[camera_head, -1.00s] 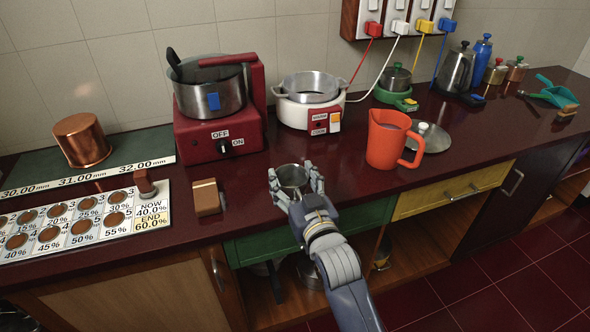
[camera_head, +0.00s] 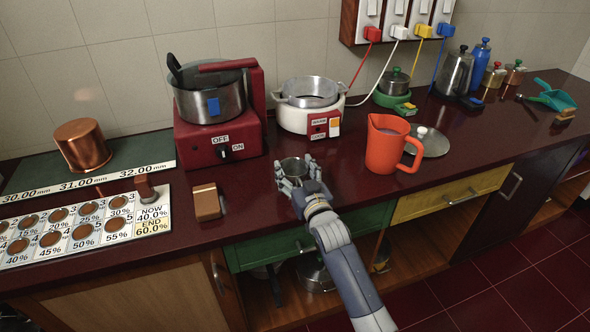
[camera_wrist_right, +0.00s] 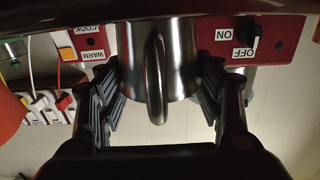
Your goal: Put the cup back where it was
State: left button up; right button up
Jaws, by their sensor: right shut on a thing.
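The cup (camera_head: 294,168) is a small shiny metal cup with a loop handle. It is at the middle of the dark red counter (camera_head: 250,190), in front of the white cooker. My right gripper (camera_head: 297,174) is shut on the cup, with fingers on both sides of it. In the right wrist view, which is upside down, the cup (camera_wrist_right: 155,60) stands between the dark fingers and its handle faces the camera. I cannot tell whether its base touches the counter. My left gripper is not in view.
A red cooker with a pot (camera_head: 210,100) and a white cooker (camera_head: 300,117) stand behind the cup. An orange jug (camera_head: 385,150) is to the right, with a lid (camera_head: 430,145) beside it. A brown block (camera_head: 206,202) and a copper pot (camera_head: 82,146) are to the left.

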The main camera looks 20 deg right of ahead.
jog(key=shift+f, duration=0.1)
jog(key=o, duration=1.1)
jog(key=shift+f, duration=0.1)
jog(key=shift+r, duration=0.25)
jog(key=shift+s+f, duration=0.15)
jog(key=shift+s, duration=0.2)
jog(key=s, duration=1.1)
jog(key=shift+s+d+b, duration=0.2)
jog(key=shift+b, duration=0.1)
